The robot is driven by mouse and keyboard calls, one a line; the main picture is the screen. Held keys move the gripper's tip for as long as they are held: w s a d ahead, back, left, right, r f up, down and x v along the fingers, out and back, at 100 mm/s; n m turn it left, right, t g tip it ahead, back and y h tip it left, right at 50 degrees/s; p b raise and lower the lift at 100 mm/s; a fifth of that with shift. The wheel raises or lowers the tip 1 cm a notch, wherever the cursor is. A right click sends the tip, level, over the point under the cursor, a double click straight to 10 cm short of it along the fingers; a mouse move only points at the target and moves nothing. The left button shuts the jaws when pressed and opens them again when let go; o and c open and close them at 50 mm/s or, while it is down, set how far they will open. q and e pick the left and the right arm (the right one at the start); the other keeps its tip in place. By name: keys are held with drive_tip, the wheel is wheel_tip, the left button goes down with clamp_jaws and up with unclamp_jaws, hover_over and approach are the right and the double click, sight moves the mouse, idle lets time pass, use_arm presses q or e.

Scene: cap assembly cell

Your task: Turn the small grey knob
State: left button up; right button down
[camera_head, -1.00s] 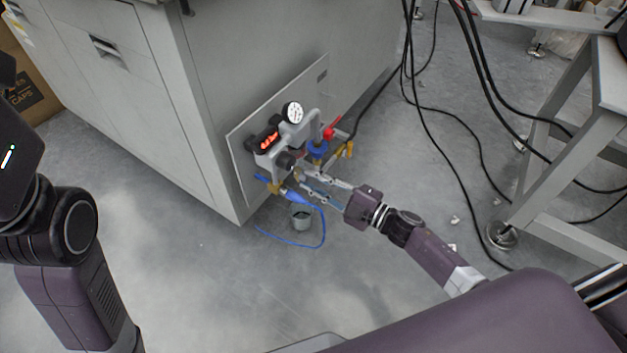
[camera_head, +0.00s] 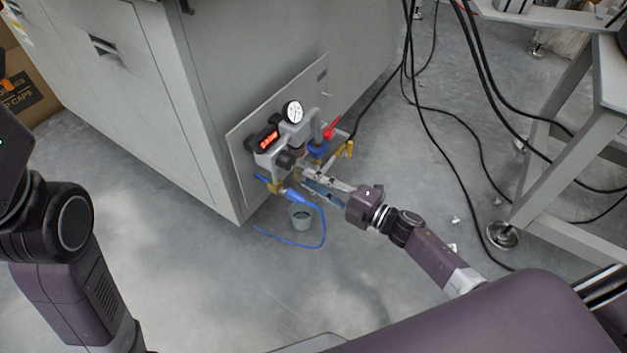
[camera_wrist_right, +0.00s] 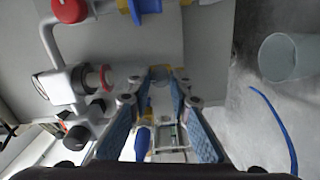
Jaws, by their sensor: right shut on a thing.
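My right gripper (camera_head: 306,176) reaches in from the right to the lower part of the panel-mounted valve assembly. In the right wrist view, the blue-padded fingertips of this gripper (camera_wrist_right: 162,76) are close together on a small grey knob (camera_wrist_right: 161,71), mostly hidden between them. A brass fitting shows beyond or between the fingers, and I cannot tell its exact relation to the knob. My left arm shows at the left edge of the head view, but its gripper is out of view.
The grey panel (camera_head: 241,158) carries a round gauge (camera_head: 292,112), a red display (camera_head: 269,141), a red valve handle (camera_head: 329,132), a blue knob (camera_head: 318,148) and a dark knob (camera_head: 285,159). A blue hose (camera_head: 322,232) and grey cup (camera_head: 301,218) are below.

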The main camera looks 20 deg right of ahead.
drive_tip(key=shift+s+f, duration=0.1)
drive_tip(key=c, duration=1.8)
unclamp_jaws()
drive_tip(key=shift+o, duration=0.2)
